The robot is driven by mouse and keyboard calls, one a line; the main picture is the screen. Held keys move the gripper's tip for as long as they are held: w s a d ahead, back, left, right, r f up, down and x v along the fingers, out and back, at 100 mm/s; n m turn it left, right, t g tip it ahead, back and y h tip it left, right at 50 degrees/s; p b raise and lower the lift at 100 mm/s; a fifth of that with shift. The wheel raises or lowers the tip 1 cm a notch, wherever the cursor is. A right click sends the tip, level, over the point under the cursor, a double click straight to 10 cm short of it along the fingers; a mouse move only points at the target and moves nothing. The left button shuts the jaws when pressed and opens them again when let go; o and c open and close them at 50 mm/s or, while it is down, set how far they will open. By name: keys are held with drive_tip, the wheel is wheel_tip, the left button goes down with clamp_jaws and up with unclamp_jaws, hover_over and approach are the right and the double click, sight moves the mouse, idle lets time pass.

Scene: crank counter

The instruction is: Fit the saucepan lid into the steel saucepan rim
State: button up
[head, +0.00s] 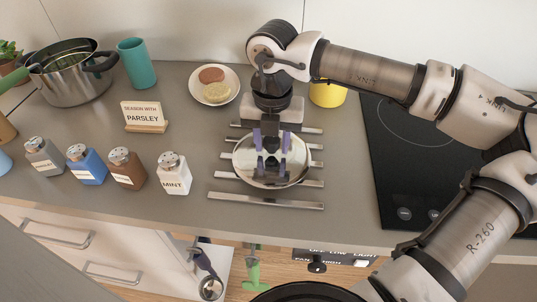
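The saucepan lid (244,168) is a round, shiny, mirror-like disc in the head view. It lies on a rack of metal bars at the middle of the counter. My gripper (271,143) points down over the lid, its two purple-padded fingers apart on either side of a dark part at the lid's middle, probably its knob. The fingers look open, and their reflections show in the lid. The steel saucepan (72,87) stands at the back left with dark handles. A green-rimmed, strainer-like thing sits in its opening.
A teal cup (136,63), a plate (230,92) with two round foods and a parsley sign (145,117) stand between saucepan and rack (265,201). Several spice jars (172,173) line the front left. A yellow container (327,94) and black cooktop (390,175) are right.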

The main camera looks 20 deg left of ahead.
sight(272, 139)
drive_tip(key=shift+s+d+f, duration=0.1)
drive_tip(key=shift+s+f, duration=0.05)
drive_tip(key=shift+f, duration=0.1)
drive_tip(key=shift+c, duration=1.4)
drive_tip(key=shift+r+p, duration=1.15)
drive_tip(key=shift+r, duration=1.45)
